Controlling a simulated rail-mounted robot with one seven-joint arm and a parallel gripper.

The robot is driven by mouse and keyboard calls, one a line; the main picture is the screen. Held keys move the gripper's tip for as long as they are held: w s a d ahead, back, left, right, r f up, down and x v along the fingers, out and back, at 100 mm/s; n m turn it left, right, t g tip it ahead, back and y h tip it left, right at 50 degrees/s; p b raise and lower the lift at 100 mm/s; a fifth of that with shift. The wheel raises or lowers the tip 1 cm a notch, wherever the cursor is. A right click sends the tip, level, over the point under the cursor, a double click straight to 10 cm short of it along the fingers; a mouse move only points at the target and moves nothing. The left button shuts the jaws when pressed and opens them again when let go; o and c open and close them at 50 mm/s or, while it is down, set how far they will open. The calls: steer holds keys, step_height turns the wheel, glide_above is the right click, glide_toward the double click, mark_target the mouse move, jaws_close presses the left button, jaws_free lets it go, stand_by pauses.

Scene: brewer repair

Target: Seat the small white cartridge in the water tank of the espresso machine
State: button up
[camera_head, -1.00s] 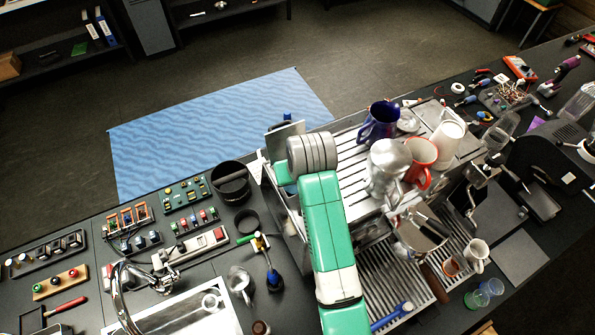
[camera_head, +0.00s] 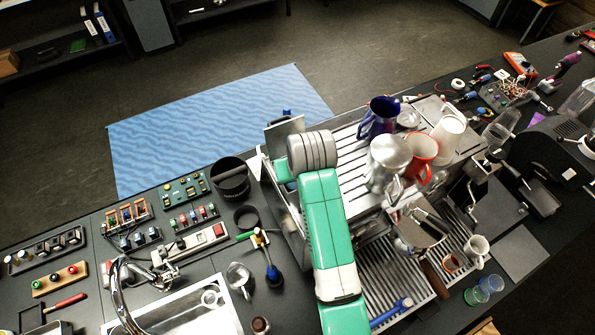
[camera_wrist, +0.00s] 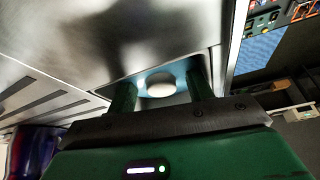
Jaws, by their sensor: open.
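In the wrist view, the white cartridge (camera_wrist: 160,86) shows as a round white top inside a blue-lit opening in the espresso machine's metal top, which looks like the water tank (camera_wrist: 181,68). My gripper (camera_wrist: 161,80) is open, with one green finger on each side of the cartridge. Gaps show between the fingers and the white top. How deep the cartridge sits is hidden. In the head view, the espresso machine (camera_head: 345,142) stands on the bench. My green arm covers its left end, hiding the cartridge and my gripper there.
On the machine's top stand a blue pitcher (camera_head: 379,118), a metal jug (camera_head: 388,163), a red mug (camera_head: 421,158) and a white cup (camera_head: 447,132). A raised grey panel (camera_head: 284,132) stands at its back left corner. Left on the bench are a black bin (camera_head: 231,178) and a sink (camera_head: 182,318).

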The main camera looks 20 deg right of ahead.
steer(key=v, duration=0.7)
steer(key=shift+r+b, duration=0.3)
steer(key=shift+b, duration=0.15)
steer(key=shift+s, duration=0.15)
steer(key=w+a+r+t, duration=0.1)
steer(key=a+r+t, duration=0.2)
steer(key=r, duration=0.4)
steer(key=w+a+r+n+t+p, duration=0.1)
steer(key=a+r+t, duration=0.25)
steer(key=r, duration=0.25)
steer(key=w+a+r+t, duration=0.1)
steer(key=a+r+t, duration=0.2)
steer(key=r, duration=0.4)
steer(key=s+a+r+t, duration=0.2)
steer(key=s+r, duration=0.3)
steer(key=r, duration=0.3)
steer(key=s+a+r+t, duration=0.3)
steer(key=s+r+t, duration=0.2)
steer(key=r, duration=0.3)
steer(key=s+a+r+t+y+p, duration=0.1)
steer(key=s+a+r+t, duration=0.2)
steer(key=s+r, duration=0.3)
steer(key=shift+s+r+n+t, duration=0.3)
steer(key=shift+r+t, duration=0.05)
steer(key=shift+r, duration=0.6)
steer(key=shift+w, duration=0.1)
